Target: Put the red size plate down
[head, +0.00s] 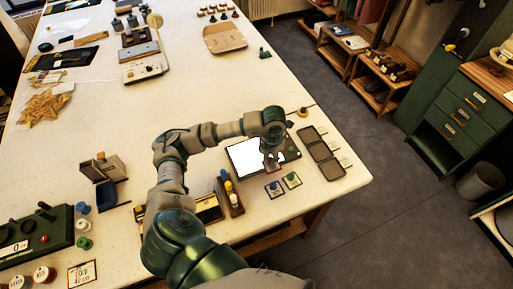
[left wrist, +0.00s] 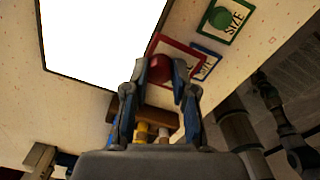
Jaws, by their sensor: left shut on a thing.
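The red size plate is a pale square with a red border (left wrist: 183,46) and a red knob (left wrist: 158,70). My left gripper (left wrist: 159,76) is shut on that knob, and the fingers and arm hide part of the plate. In the head view the left gripper (head: 271,160) is at the front edge of the bright white panel (head: 243,158). The blue size plate (head: 274,189) and the green size plate (head: 291,180) lie flat on the table, just nearer than it. I cannot tell whether the red plate touches the surface. My right gripper is not in view.
A wooden holder (head: 231,196) with coloured pieces stands to the left. A green console (head: 40,236) is at the front left. The table's right edge is close by. The middle of the table (head: 190,95) is clear.

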